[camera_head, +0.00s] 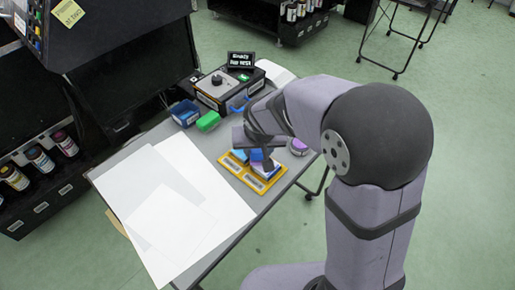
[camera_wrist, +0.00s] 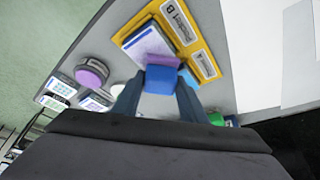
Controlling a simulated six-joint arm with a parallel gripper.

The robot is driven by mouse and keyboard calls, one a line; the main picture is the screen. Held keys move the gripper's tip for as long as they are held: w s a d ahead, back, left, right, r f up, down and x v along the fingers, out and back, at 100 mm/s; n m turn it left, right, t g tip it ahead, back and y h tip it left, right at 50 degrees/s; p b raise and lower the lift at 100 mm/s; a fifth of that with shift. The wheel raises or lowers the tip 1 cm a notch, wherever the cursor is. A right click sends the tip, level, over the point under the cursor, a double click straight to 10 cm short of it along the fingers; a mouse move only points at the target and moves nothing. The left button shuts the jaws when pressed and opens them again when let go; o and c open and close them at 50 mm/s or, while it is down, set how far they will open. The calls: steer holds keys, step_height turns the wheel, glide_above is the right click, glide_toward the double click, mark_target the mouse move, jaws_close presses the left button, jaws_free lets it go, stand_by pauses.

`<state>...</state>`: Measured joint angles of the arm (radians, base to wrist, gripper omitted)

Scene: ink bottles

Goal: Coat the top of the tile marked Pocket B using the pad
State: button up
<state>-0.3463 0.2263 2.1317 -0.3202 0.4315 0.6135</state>
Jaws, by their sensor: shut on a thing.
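A yellow tray (camera_wrist: 212,42) holds tiles in its pockets; one label reads Pocket B. Next to that label, a tile (camera_wrist: 146,40) shows a pale top with bluish-purple along its sides. My gripper (camera_wrist: 158,90) is shut on a pad (camera_wrist: 161,78) with purple and blue faces. The pad overlaps one end of the tile in the wrist view; I cannot tell whether they touch. A blue tile (camera_wrist: 187,74) shows partly behind the pad, near the other label. In the head view, my gripper is over the yellow tray (camera_head: 232,165) and hides part of it.
A purple round item (camera_wrist: 92,70) is beside the tray. A green block (camera_head: 208,121) and a blue bin (camera_head: 184,113) stand behind it, near a dark machine (camera_head: 222,95). White sheets (camera_head: 172,205) cover the table's left part.

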steer(key=shift+s+d+r, duration=0.15)
steer(key=shift+s+d, duration=0.95)
steer(key=shift+s, duration=0.05)
steer(key=shift+s, duration=0.1)
steer(key=shift+s+d, duration=0.6)
steer(key=shift+d, duration=0.05)
steer(key=shift+s+d, duration=0.45)
steer(key=shift+s, duration=0.1)
steer(key=shift+f, duration=0.25)
steer(key=shift+w+a, duration=1)
steer(key=shift+w, duration=0.05)
steer(key=shift+w+a+r, duration=0.1)
steer(key=shift+w+a, duration=0.05)
